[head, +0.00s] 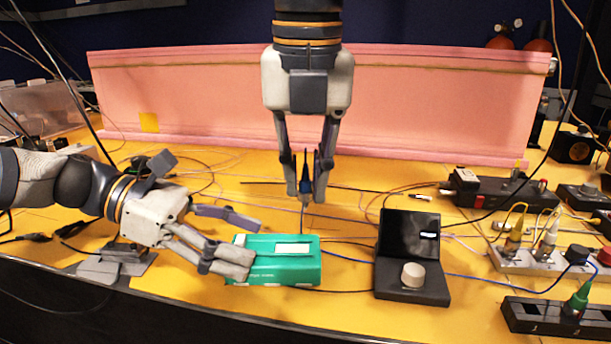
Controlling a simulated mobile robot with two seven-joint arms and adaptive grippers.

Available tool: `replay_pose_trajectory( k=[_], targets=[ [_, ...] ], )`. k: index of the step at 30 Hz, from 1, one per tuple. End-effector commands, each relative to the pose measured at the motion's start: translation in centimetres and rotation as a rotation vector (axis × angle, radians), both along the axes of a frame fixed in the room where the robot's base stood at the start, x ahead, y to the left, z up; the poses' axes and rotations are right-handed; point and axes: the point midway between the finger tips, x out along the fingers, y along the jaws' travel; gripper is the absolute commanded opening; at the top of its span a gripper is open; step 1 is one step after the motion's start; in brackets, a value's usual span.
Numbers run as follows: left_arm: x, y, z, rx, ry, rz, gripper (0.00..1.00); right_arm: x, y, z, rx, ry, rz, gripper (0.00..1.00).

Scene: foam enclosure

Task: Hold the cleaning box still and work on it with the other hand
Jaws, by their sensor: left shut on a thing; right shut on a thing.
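The cleaning box (300,268) is a teal-green box with a pale window on top. It lies on the yellow table near the front edge. My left gripper (243,243) is shut on the box's left end, one finger along the back and one across the front left corner. My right gripper (306,196) points straight down above the table, behind the box and apart from it. It is shut on a slim dark-blue connector (306,182), which stands roughly upright between the fingertips. The fingers partly hide the connector.
A black device with a tilted screen and a pale knob (412,274) stands right of the box. Thin cables cross the table behind. A connector panel (530,258) and a black strip (540,317) lie at right. Pink foam (200,100) walls the back.

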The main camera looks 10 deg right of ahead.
Motion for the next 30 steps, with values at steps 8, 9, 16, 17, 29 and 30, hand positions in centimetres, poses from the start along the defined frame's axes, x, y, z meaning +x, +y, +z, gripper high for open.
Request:
replay_pose_trajectory(
  k=[8,9,16,17,29,30],
  targets=[
    [0.0,0.0,-0.1,0.001,0.0,0.0,0.78,0.0,0.0,0.0,0.0,0.0,0.0,0.0],
    [0.0,0.0,-0.1,0.001,0.0,0.0,0.83,0.0,0.0,0.0,0.0,0.0,0.0,0.0],
    [0.0,0.0,0.0,0.0,0.0,0.0,0.83,0.0,0.0,0.0,0.0,0.0,-0.001,0.0],
    [0.0,0.0,0.0,0.0,0.0,0.0,0.83,0.0,0.0,0.0,0.0,0.0,-0.001,0.0],
    [0.9,7.4,3.1,0.0,-0.003,0.004,0.83,0.0,0.0,0.0,0.0,0.0,0.0,0.0],
    [1.0,8.3,3.4,0.001,-0.003,0.004,0.83,0.0,0.0,0.0,0.0,0.0,0.0,0.0]
  ],
)
